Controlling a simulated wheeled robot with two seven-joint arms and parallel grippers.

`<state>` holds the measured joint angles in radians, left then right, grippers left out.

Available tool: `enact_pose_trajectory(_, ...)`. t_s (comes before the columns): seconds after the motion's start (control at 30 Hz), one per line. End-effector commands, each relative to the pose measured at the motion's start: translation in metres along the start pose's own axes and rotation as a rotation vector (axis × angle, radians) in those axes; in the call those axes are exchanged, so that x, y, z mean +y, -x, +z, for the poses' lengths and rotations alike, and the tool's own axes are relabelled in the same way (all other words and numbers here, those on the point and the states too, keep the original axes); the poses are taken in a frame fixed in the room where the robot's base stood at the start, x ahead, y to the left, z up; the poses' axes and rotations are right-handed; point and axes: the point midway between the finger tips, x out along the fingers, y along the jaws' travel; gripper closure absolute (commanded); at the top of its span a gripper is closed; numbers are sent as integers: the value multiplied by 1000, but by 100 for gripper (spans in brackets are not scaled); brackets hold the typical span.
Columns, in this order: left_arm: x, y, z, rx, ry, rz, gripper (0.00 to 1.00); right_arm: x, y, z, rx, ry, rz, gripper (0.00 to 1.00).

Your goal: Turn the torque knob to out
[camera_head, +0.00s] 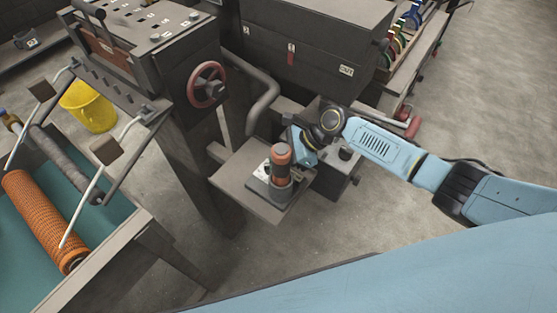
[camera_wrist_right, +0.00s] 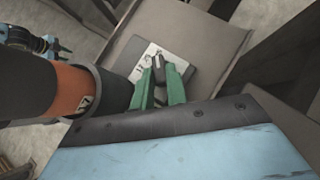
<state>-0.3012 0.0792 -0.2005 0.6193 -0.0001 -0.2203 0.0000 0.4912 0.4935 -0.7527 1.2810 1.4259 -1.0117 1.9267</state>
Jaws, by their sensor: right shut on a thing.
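A small orange and dark upright cylinder unit (camera_head: 281,157) stands on a grey shelf plate (camera_head: 236,176). In the right wrist view, a large dark and orange cylinder (camera_wrist_right: 72,92) fills the left side. My right gripper (camera_head: 300,150) is at the unit's far right side, its fingertips partly hidden in the head view. In the right wrist view, my green fingers (camera_wrist_right: 165,85) are closed around a small dark piece, apparently the torque knob (camera_wrist_right: 184,66), over a pale marked plate (camera_wrist_right: 146,60). The markings and knob setting are too small to read. My left gripper is not in view.
A grey machine with a red handwheel (camera_head: 206,84) stands left of the shelf. A curved grey pipe (camera_head: 264,101) rises behind it. A dark cabinet (camera_head: 318,45) with an OUT label is at the back. An orange mesh roll (camera_head: 45,220) lies at left. Open floor is at right.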

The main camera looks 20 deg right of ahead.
Motion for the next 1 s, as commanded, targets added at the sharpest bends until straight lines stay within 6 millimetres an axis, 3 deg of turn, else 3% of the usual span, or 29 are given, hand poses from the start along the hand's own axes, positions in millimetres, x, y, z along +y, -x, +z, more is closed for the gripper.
enact_pose_trajectory(0.37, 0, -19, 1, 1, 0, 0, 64, -6, -4, 0, -4, 219, 221, 100)
enact_pose_trajectory(1.0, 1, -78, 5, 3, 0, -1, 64, -14, -9, 3, -2, 594, 598, 100)
